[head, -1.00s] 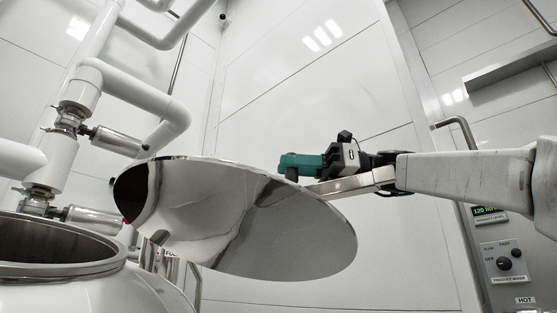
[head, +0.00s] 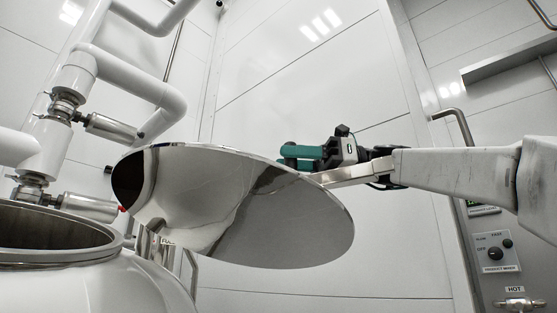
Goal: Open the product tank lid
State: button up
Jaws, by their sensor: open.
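The product tank lid (head: 283,218) is a polished metal disc. It stands swung up and tilted to the right of the round tank opening (head: 58,236), with its shiny underside facing me. The tank (head: 110,287) is white, and its opening is uncovered at the lower left. My gripper (head: 299,157), with teal fingers, is at the lid's upper right edge, partly hidden behind it. The jaws are open. I cannot tell whether they touch the lid or its handle. My arm reaches in from the right.
White pipes with metal valves (head: 85,208) rise behind the tank at the left. A control panel with a black knob (head: 495,254) is on the wall at the right. A bent metal handle (head: 456,124) sticks out near it. White wall panels fill the back.

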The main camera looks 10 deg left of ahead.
jog(key=v, duration=0.7)
jog(key=shift+d, duration=0.2)
